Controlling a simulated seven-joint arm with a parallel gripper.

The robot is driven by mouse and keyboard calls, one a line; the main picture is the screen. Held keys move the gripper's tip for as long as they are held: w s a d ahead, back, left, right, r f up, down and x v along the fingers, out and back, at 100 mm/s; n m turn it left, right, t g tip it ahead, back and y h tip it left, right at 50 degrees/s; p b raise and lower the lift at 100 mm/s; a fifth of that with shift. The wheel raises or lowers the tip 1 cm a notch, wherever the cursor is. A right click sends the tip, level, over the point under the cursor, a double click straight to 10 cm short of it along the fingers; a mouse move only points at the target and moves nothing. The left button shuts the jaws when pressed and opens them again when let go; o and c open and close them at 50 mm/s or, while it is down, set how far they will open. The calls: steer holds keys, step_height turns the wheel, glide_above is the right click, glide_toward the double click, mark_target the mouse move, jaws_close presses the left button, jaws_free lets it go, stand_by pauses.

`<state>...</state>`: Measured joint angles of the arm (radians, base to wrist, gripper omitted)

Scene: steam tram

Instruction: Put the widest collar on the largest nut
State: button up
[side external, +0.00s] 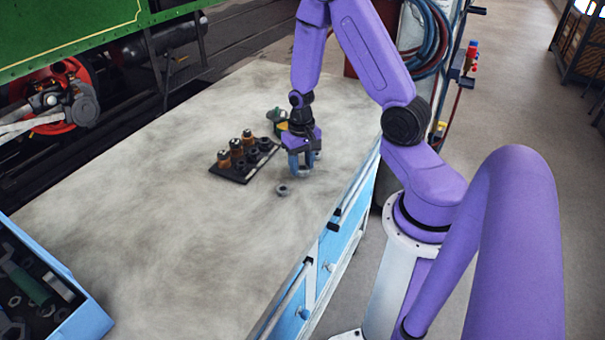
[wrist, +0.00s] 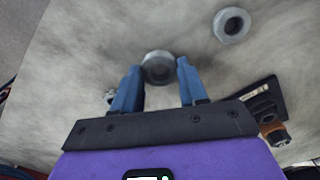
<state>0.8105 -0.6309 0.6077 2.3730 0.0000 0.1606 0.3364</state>
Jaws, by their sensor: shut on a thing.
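My gripper (side external: 303,168) points down, low over the bench, with its blue fingers shut on a grey metal collar. In the wrist view the collar (wrist: 158,66) sits between the two fingertips. A second grey collar (wrist: 232,25) lies flat on the bench, apart from the gripper; it also shows in the side view (side external: 282,190). I cannot tell which nut is largest or which collar is widest.
A small green and yellow item (side external: 279,121) lies behind the plate. A blue toolbox (side external: 88,322) with loose parts stands at the lower left. The bench (side external: 150,225) is clear between them. A small grey part (wrist: 109,97) shows beside the left finger in the wrist view.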

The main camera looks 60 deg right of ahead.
steer(key=shift+r, duration=0.6)
steer(key=shift+r, duration=2.35)
steer(key=shift+w+d+f, duration=0.25)
steer(key=shift+w+d, duration=0.55)
steer(key=shift+w, duration=1.75)
steer(key=shift+w+d+f, duration=0.2)
steer(key=shift+w+d, duration=0.55)
steer(key=shift+w, duration=1.85)
steer(key=shift+w+d+f, duration=0.25)
steer(key=shift+w+d, duration=0.55)
steer(key=shift+w, duration=1.75)
steer(key=shift+f, duration=0.8)
